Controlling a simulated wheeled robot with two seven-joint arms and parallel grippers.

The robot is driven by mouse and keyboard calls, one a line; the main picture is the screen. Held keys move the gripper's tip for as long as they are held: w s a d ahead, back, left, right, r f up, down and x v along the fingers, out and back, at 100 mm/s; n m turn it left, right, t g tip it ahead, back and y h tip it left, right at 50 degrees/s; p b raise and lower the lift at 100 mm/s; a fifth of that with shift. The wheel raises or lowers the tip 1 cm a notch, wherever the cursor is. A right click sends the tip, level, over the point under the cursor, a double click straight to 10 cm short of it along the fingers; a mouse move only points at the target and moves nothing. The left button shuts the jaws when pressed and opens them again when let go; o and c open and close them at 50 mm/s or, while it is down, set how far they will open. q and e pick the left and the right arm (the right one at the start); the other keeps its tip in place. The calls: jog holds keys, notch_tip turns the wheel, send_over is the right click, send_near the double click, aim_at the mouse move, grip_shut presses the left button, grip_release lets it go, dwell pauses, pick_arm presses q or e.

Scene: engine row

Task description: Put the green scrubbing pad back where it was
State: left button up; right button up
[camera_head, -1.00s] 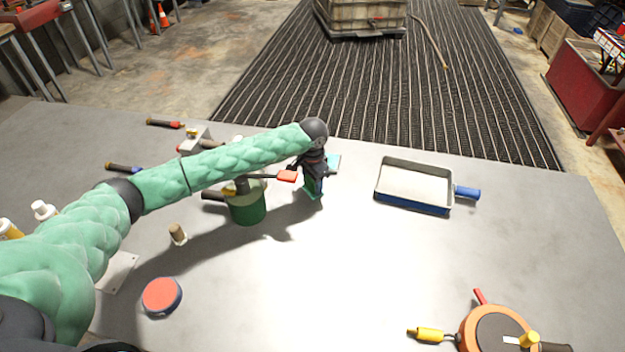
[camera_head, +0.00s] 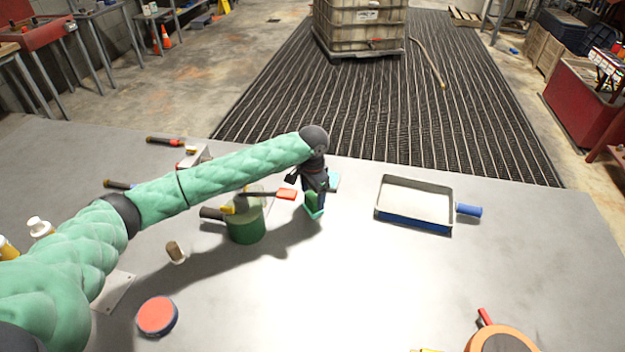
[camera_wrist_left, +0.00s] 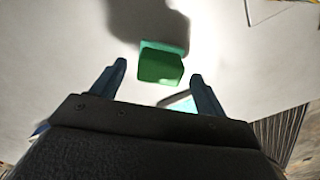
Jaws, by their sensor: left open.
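The green scrubbing pad (camera_head: 314,209) is on the grey table, right of the green pot. In the left wrist view the pad (camera_wrist_left: 160,67) shows a dark green face and a lighter green strip, just beyond the fingertips and in line with the gap between them. My left gripper (camera_head: 314,188) points down above the pad. Its blue fingers (camera_wrist_left: 158,72) are spread, with nothing held between them. Whether a finger touches the pad is hard to tell. My right gripper is not in view.
A green pot (camera_head: 246,229) with a brush lying across it stands left of the pad. A teal flat thing (camera_head: 334,181) lies just behind. A paint tray (camera_head: 412,222) is to the right, a red-topped round tin (camera_head: 157,316) front left.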

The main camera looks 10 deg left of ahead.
aim_at(313, 197)
pick_arm(q)
notch_tip(313, 197, up, 8)
jog(key=b, duration=0.2)
jog(key=shift+f+b, duration=0.25)
jog(key=shift+b, duration=0.15)
jog(key=shift+r, duration=0.75)
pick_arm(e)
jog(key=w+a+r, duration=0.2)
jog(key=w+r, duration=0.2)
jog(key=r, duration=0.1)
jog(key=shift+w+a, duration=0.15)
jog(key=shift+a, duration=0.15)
